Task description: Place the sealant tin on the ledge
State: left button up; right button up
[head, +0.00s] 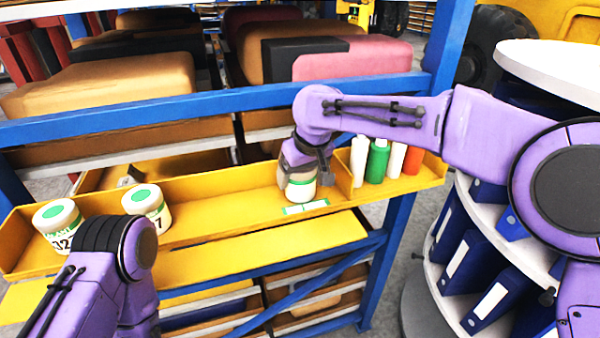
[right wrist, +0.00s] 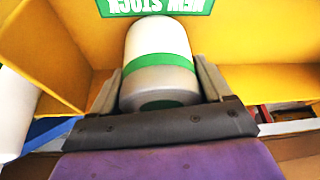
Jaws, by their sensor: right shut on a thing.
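A white sealant tin with a green band (head: 301,188) is at the yellow ledge (head: 225,205), just left of a divider. My right gripper (head: 299,168) is shut on it from above. In the right wrist view the tin (right wrist: 161,50) sits between the two fingers of the gripper (right wrist: 160,85). I cannot tell whether its base touches the ledge floor.
Right of the divider stand white, green (head: 377,161) and orange (head: 412,160) bottles. A green-and-white label (head: 306,207) is on the ledge below the held tin; a "NEW STOCK" sign (right wrist: 155,6) shows in the wrist view. A blue rail (head: 200,105) runs behind the ledge.

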jog(key=shift+s, duration=0.1)
jog(key=o, duration=1.2)
jog(key=shift+a+f, duration=0.1)
jog(key=v, duration=1.2)
jog(key=shift+r, duration=0.2)
